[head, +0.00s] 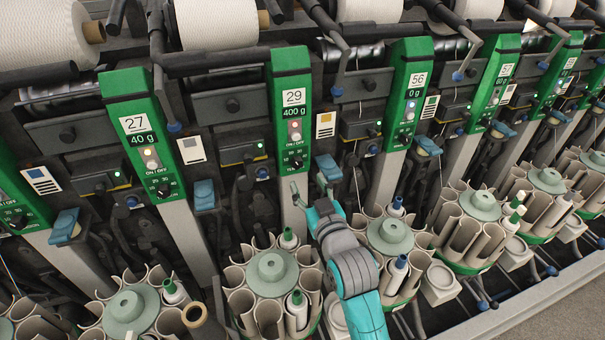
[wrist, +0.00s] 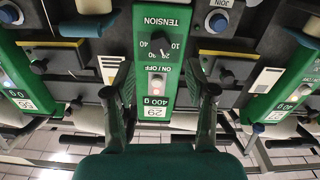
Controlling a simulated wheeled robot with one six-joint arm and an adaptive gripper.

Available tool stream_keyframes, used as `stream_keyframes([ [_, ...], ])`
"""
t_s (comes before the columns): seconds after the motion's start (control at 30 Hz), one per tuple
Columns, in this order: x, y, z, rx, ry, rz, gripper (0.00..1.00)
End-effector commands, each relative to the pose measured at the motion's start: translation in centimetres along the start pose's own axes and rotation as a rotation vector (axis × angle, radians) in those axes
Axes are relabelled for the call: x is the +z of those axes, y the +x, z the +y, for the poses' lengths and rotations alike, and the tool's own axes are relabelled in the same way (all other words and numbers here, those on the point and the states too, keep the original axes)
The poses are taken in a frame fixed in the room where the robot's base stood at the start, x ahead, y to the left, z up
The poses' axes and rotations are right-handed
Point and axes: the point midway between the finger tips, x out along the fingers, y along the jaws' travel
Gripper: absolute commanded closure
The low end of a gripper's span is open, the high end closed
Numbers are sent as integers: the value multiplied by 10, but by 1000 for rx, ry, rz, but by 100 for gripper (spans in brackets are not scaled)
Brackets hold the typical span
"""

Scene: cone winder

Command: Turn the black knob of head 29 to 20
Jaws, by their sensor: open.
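Head 29 is a green panel (head: 291,100) marked 29 and 400 g, near the middle of the head view. Its black knob (head: 296,162) sits low on the panel, below a pale ON/OFF button (head: 295,136). In the wrist view, where the panel is upside down, the knob (wrist: 160,44) shows below the word TENSION, with numbers from 10 to 40 around it. Its exact setting is too small to read surely. My gripper (head: 311,182) is open and empty just below the knob in the head view. In the wrist view its fingers (wrist: 161,84) stand apart on either side of the panel.
Neighbouring heads 27 (head: 135,125) and 56 (head: 414,80) stand on either side. Bobbin magazines with round hubs (head: 271,268) line the front below. Blue levers (head: 204,195) stick out between the heads. Yarn cones (head: 217,22) sit above.

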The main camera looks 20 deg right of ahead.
Motion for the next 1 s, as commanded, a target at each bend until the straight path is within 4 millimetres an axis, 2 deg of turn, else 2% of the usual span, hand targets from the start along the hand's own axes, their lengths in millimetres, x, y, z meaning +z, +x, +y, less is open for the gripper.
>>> stream_keyframes([
  [0.1, 1, -21, 0, 0, 0, -2, 44],
  [0.33, 0, -44, 0, 0, 0, -1, 44],
  [1.0, 4, -51, 0, 0, 1, -4, 44],
])
